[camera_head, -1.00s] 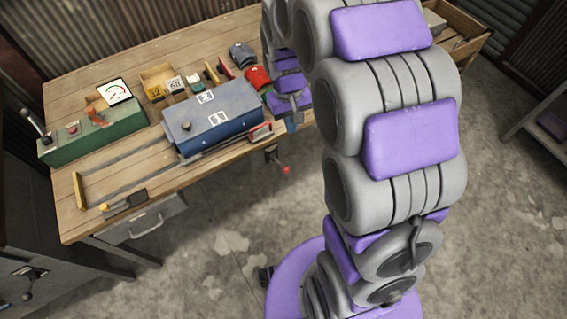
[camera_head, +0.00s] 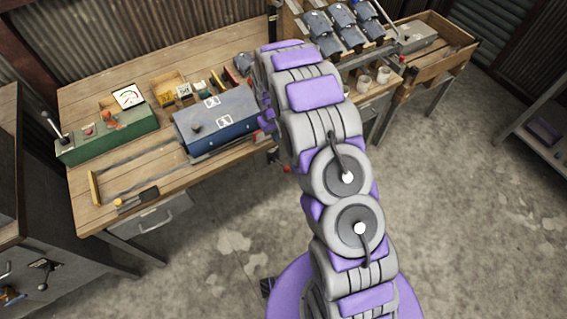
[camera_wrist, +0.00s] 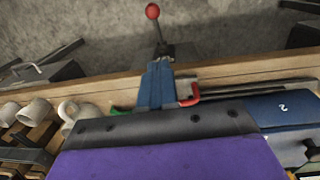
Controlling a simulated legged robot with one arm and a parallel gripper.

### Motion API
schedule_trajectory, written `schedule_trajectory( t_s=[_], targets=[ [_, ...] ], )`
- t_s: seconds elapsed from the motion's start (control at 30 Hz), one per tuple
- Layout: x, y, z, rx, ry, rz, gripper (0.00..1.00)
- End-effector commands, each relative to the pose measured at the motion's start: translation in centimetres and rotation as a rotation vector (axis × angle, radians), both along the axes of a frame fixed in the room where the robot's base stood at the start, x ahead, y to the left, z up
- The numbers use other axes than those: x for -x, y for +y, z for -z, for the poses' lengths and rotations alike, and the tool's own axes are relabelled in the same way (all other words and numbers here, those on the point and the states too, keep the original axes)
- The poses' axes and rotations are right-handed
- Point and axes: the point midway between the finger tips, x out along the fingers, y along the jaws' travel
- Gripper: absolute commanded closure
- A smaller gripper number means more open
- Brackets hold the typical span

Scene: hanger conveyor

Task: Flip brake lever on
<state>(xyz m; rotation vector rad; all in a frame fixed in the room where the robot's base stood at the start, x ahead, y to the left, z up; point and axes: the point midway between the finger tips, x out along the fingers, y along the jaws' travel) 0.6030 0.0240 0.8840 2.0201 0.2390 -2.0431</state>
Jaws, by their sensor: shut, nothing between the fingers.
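A lever with a red ball knob (camera_wrist: 152,11) stands out past the workbench edge in the wrist view. Its red knob also shows small in the head view (camera_head: 287,169), below the bench front. A blue metal part (camera_wrist: 157,86) sits at the bench edge, in line with this lever. Another lever, with a dark knob (camera_head: 46,116), rises from the green box at the bench's left end. No label shows which is the brake lever. My gripper (camera_head: 267,119) is shut and empty beside the blue box, partly hidden by my arm. Its dark bolted edge (camera_wrist: 155,125) fills the lower wrist view.
The blue box (camera_head: 217,117) and green gauge box (camera_head: 105,133) stand on the wooden workbench (camera_head: 140,172). A rack of grey units (camera_head: 340,28) and white cups (camera_head: 383,75) are at the back right.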

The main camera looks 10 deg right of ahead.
Motion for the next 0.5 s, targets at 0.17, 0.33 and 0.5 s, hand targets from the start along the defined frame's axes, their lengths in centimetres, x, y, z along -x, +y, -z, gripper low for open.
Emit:
schedule_trajectory(
  t_s=[0.17,0.33,0.5],
  targets=[
    [-0.6,0.2,1.6,0.000,-0.002,-0.013,1.00],
    [-0.8,0.1,2.0,-0.002,-0.006,-0.014,1.00],
    [-0.8,0.2,2.0,-0.002,-0.006,-0.015,1.00]
  ],
)
